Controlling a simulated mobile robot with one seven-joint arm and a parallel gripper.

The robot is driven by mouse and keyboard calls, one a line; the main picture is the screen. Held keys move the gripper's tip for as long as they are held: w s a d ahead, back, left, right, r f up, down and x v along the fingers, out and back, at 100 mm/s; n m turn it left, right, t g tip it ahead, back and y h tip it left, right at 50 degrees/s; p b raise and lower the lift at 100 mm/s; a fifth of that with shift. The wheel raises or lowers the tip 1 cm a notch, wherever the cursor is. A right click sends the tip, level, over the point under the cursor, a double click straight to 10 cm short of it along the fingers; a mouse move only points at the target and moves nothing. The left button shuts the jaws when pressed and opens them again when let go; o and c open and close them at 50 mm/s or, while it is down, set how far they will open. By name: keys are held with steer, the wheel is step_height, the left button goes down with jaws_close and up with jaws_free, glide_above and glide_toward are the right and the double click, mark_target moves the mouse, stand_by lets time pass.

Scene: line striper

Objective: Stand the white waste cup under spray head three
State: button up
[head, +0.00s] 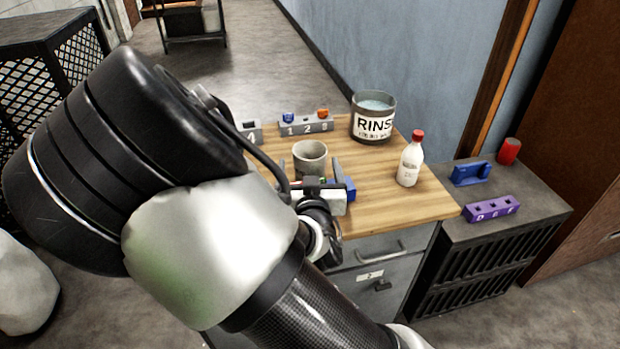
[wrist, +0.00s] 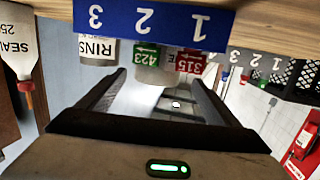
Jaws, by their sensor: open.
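A grey-white cup (head: 310,157), perhaps the waste cup, stands upright on the wooden top (head: 375,205). My gripper (head: 310,165) is open, low over the wooden top, with a finger to either side of the cup in the head view. I cannot tell whether a finger touches it. In the upside-down wrist view the cup (wrist: 154,76) shows beyond and between the open fingers (wrist: 157,80). A grey rack (head: 305,128) marked 1 2 3 stands behind, with a blue and an orange piece on it. I cannot make out a spray head three for certain.
A blue block (wrist: 150,22) marked 1 2 3 lies close to my gripper. A RINSE pot (head: 372,120) and a red-capped bottle (head: 410,163) stand to the right. A purple rack (head: 492,209) and blue holder (head: 470,173) sit on the lower dark cabinet.

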mark_target(309, 146)
steer(key=shift+w+f+b, duration=0.15)
steer(key=shift+w+b, duration=0.05)
steer(key=shift+w, duration=1.35)
steer(key=shift+w+f+b, duration=0.15)
steer(key=shift+w+b, duration=0.05)
steer(key=shift+w, duration=1.35)
steer(key=shift+c, duration=0.4)
steer(key=c, duration=1.2)
steer(key=shift+o, duration=0.2)
